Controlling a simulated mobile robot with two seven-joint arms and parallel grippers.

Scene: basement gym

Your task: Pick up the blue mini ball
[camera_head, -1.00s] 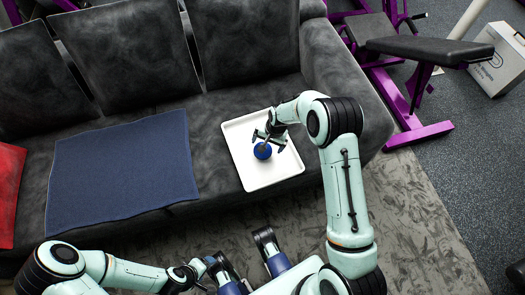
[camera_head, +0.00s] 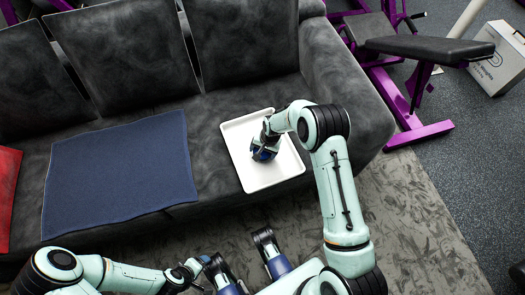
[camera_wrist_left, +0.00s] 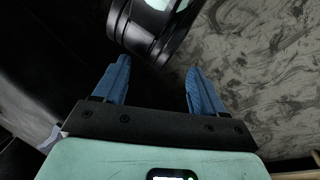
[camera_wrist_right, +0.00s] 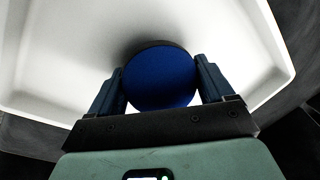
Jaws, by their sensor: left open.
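The blue mini ball (camera_wrist_right: 159,77) is between the two fingers of my right gripper (camera_wrist_right: 161,82) in the right wrist view. A finger stands close along each side of it; whether both press on it I cannot tell. In the head view my right gripper (camera_head: 265,148) is down over the ball (camera_head: 262,156), hiding much of it. The ball is over the white tray (camera_head: 270,184); its contact with the tray is hidden. My left gripper (camera_head: 196,274) is open and empty, low in the head view; its fingers also show in the left wrist view (camera_wrist_left: 158,82).
The tray lies on the dark grey sofa (camera_head: 235,97), right of a blue cloth (camera_head: 120,175). A red cushion or cloth (camera_head: 8,195) is at the far left. A purple-framed bench (camera_head: 425,47) and a box (camera_head: 485,60) stand at the right.

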